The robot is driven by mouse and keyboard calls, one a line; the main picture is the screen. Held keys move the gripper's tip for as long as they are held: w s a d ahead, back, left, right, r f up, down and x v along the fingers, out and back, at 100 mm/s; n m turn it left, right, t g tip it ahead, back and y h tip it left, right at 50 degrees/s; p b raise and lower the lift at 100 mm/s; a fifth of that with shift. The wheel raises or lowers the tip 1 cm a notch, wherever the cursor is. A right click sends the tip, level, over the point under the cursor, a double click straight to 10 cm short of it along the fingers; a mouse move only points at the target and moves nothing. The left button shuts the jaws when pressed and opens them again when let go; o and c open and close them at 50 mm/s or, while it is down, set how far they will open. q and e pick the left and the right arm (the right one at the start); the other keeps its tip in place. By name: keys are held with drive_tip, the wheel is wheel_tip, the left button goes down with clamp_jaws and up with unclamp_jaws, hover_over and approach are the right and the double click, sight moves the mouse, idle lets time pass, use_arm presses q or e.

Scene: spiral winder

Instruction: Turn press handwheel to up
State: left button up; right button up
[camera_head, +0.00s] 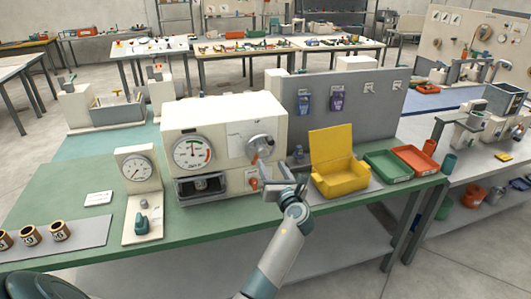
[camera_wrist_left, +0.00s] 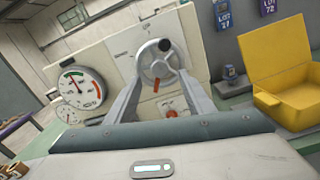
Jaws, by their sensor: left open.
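The cream press (camera_head: 225,125) stands on the green bench. My left gripper (camera_head: 284,184) is in front of the press, lower and to the right of the wheel. Its open fingers (camera_wrist_left: 160,82) frame the wheel's lower part in the left wrist view, with no visible grasp. My right gripper is not in view.
A round gauge (camera_head: 193,152) is on the press face, and a red lever (camera_head: 253,183) sits below the wheel. An open yellow box (camera_head: 340,178) stands to the right, beside green (camera_head: 388,166) and red trays (camera_head: 415,162). A gauge stand (camera_head: 140,185) is at left.

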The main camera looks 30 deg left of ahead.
sight(264, 152)
use_arm(q)
drive_tip(key=p+x, duration=0.1)
drive_tip(key=x, duration=0.5)
drive_tip(key=shift+w+a, duration=0.15)
drive_tip(key=shift+a, duration=0.1)
drive_tip(key=shift+w+a, duration=0.3)
drive_tip(key=shift+a, duration=0.05)
drive_tip(key=c, duration=1)
drive_tip(key=shift+c, duration=0.2)
